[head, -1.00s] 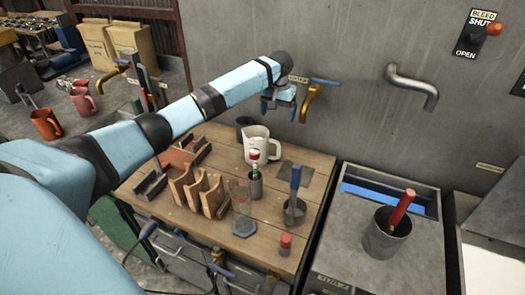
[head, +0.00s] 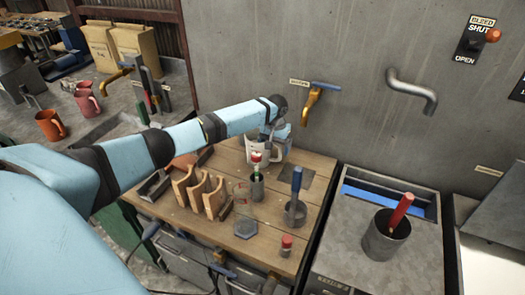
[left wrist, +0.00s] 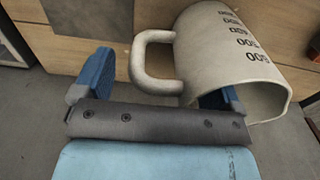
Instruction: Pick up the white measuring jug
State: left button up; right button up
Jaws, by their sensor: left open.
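The white measuring jug (head: 258,148) stands at the back of the wooden bench top, near the grey wall, partly hidden by my left gripper. In the left wrist view the jug (left wrist: 225,60) is large at the right, with dark printed numbers and its handle (left wrist: 140,62) pointing left. My left gripper (head: 277,131) is open at the jug. In the wrist view the handle lies in the gap between the fingers of my left gripper (left wrist: 160,80). The right finger overlaps the jug's body near the rim; whether it touches is unclear. My right gripper is not in view.
In front of the jug are a small pot with a red-topped item (head: 257,180), a wooden rack (head: 205,192) and a pot with a blue handle (head: 296,210). A yellow tap (head: 313,100) is on the wall behind. Mugs (head: 51,125) stand at far left.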

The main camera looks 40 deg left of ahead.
pick_arm(q)
jog(key=shift+f, duration=0.5)
jog(key=shift+d, duration=0.1)
jog(key=c, duration=1.4)
jog(key=shift+r, duration=0.1)
jog(key=shift+c, duration=1.1)
jog(key=shift+w, duration=0.1)
